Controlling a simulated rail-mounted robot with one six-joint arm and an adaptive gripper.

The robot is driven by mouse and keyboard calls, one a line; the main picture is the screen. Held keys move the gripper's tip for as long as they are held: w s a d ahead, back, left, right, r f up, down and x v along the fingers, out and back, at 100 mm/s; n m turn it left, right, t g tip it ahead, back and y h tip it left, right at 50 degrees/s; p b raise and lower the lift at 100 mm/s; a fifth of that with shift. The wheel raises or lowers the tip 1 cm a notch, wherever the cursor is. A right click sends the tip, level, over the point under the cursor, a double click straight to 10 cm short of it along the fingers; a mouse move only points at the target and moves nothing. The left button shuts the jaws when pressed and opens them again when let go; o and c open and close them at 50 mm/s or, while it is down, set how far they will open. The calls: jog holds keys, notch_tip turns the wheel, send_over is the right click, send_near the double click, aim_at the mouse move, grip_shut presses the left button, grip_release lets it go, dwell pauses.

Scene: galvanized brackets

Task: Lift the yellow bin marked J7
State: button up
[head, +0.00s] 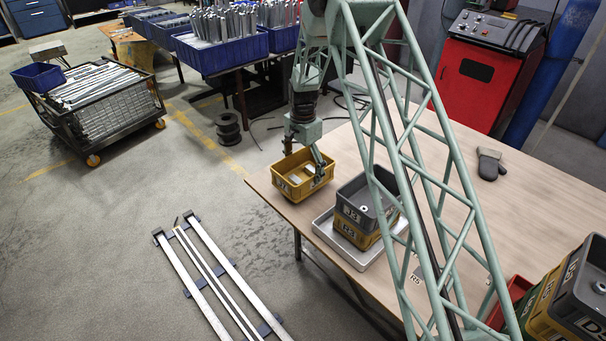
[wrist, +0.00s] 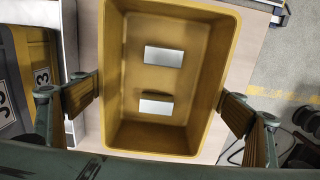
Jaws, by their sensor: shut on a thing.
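A yellow bin (head: 301,187) is at the far left corner of the wooden table, with its open top up. Its front label is too small to read surely. In the wrist view the bin (wrist: 200,75) fills the middle and holds two pale metal pieces (wrist: 163,57). My gripper (head: 304,160) is over the bin, with its fingers closed against two opposite outer walls. Both finger pads show beside the bin in the wrist view. I cannot tell whether the bin's bottom touches the table.
A grey bin (head: 362,198) stacked on a yellow one stands in a metal tray (head: 341,256), close right of the held bin. Another bin stack (head: 573,290) is at the table's right. A dark tool (head: 490,164) lies at the back. The middle of the table (head: 455,195) is clear.

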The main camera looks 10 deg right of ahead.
aim_at(303, 179)
notch_tip(303, 179, up, 7)
jog(key=shift+p, duration=0.35)
jog(key=shift+f, duration=0.15)
dwell(0.6)
